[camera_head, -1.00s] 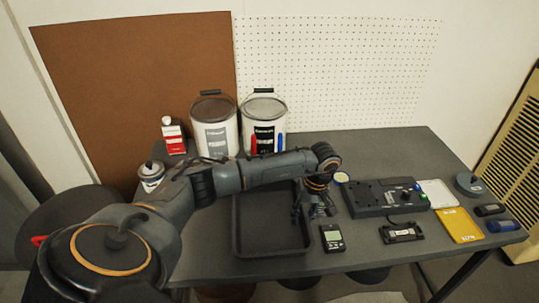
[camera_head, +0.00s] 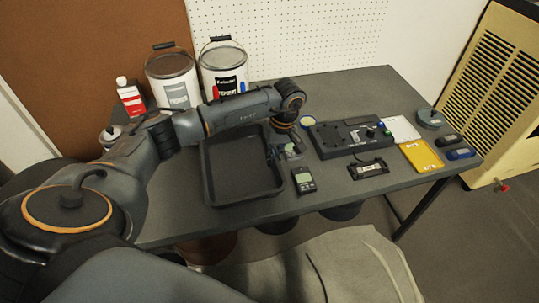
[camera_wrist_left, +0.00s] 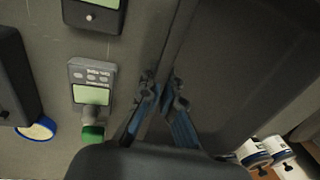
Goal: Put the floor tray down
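The floor tray (camera_head: 243,203) is a dark, shallow, rectangular tray at the left-middle of the grey table. It looks level and appears to rest on the tabletop, near the front edge. My left gripper (camera_head: 275,153) is at the tray's right side wall. In the left wrist view the tray (camera_wrist_left: 245,65) fills the right half, and its rim runs between the two blue-padded fingertips (camera_wrist_left: 163,84). The fingers are close together and appear shut on the rim; exact contact is hard to see. My right gripper is not in view.
A handheld meter (camera_head: 304,181) lies right of the tray, with a black control box (camera_head: 345,138) beyond. Two paint buckets (camera_head: 172,75) (camera_head: 223,68) and a red-and-white bottle (camera_head: 130,97) stand behind. A yellow case (camera_head: 421,156) lies farther right.

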